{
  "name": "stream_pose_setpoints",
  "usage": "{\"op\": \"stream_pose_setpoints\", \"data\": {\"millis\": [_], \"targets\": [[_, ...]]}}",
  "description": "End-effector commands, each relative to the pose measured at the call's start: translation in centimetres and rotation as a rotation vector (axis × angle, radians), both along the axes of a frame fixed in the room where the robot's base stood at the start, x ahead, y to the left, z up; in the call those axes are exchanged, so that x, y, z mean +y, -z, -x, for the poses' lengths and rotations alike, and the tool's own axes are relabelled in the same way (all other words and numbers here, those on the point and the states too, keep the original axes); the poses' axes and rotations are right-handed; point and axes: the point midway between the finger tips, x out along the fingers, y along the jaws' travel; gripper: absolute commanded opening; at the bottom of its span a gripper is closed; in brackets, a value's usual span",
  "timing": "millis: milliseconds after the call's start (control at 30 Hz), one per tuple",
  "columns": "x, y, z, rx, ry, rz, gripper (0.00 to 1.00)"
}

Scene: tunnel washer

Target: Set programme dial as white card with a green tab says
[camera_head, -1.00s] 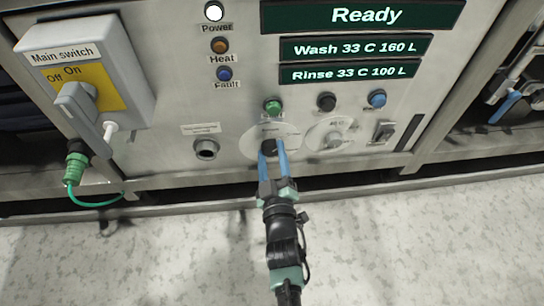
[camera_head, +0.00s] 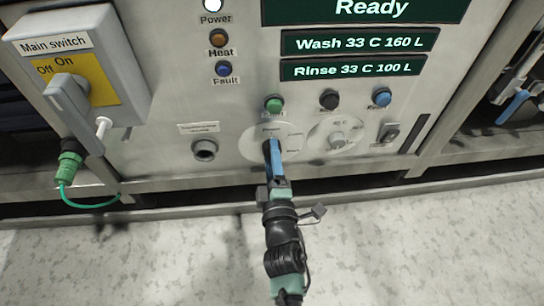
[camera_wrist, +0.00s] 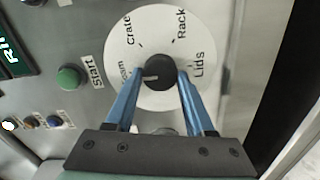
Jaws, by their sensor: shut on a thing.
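The programme dial (camera_wrist: 160,72) is a black knob with a white pointer mark on a round white plate (camera_wrist: 190,20). The plate also shows in the head view (camera_head: 250,145). In the wrist view its labels read Crate, Rack and Lids, plus one at the left partly hidden by a finger. The pointer mark lies on the knob's left side, towards that partly hidden label. My gripper (camera_head: 272,145) has its blue fingers on opposite sides of the knob and is shut on it. No white card with a green tab is in view.
A second, smaller dial (camera_head: 336,141) is close on the right. The green Start button (camera_head: 274,104) is just above, with black (camera_head: 329,99) and blue (camera_head: 381,97) buttons beside it. The main switch box (camera_head: 115,50) juts out at the left. The display (camera_head: 365,10) reads Ready.

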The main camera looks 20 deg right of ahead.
Motion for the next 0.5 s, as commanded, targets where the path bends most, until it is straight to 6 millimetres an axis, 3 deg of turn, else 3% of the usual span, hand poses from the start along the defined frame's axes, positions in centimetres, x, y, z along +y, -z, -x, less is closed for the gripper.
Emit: {"op": "stream_pose_setpoints", "data": {"millis": [500], "targets": [[-0.01,0.11,0.07,0.012,0.001,0.034,0.00]]}}
